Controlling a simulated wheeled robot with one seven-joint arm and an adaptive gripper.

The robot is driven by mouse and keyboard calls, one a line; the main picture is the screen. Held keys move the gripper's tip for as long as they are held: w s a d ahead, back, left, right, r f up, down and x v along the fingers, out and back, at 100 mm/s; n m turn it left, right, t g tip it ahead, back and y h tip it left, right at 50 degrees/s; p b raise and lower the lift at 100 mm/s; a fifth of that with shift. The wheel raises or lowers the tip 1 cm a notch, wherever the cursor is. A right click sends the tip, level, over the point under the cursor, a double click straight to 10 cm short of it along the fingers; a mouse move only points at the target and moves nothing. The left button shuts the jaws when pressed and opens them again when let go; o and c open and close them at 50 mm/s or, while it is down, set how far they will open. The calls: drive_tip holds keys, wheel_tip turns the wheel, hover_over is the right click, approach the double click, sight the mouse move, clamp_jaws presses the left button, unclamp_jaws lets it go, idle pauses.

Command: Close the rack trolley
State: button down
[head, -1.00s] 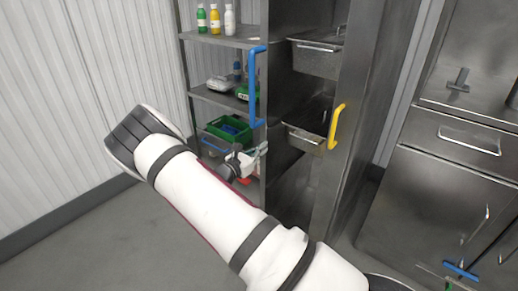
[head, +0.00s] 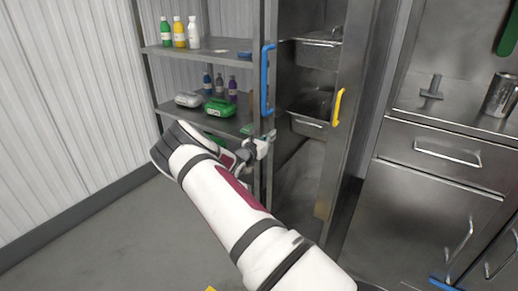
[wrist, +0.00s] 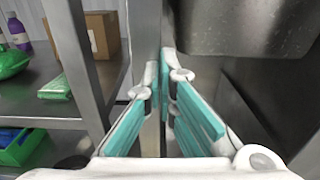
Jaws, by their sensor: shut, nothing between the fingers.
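The rack trolley is a tall grey metal cabinet standing open, its inside showing. A blue handle (head: 267,80) is on its left door panel, seen nearly edge-on. A yellow handle (head: 337,107) is on its right panel (head: 350,130). Metal pans (head: 318,54) sit inside on different levels. My gripper (head: 268,138) is by the left panel's edge, just below the blue handle. In the wrist view my gripper's teal-padded fingers (wrist: 165,75) are shut and empty, in front of a vertical metal edge. A metal pan (wrist: 245,25) hangs above right there. I cannot tell whether the fingers touch the panel.
An open shelf rack (head: 205,47) with bottles and a green container (head: 220,107) stands left of the trolley. The wrist view shows a cardboard box (wrist: 95,35) on a shelf. A steel counter with drawers (head: 435,150) stands at right. The floor at left (head: 90,240) is clear.

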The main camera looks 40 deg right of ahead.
sight(279, 128)
drive_tip(key=b+x, duration=0.2)
drive_tip(key=x, duration=0.5)
drive_tip(key=shift+f, duration=0.1)
drive_tip(key=shift+w+d, duration=0.1)
drive_tip(key=shift+r, duration=0.2)
drive_tip(key=p+v, duration=0.3)
drive_tip(key=v, duration=1.1)
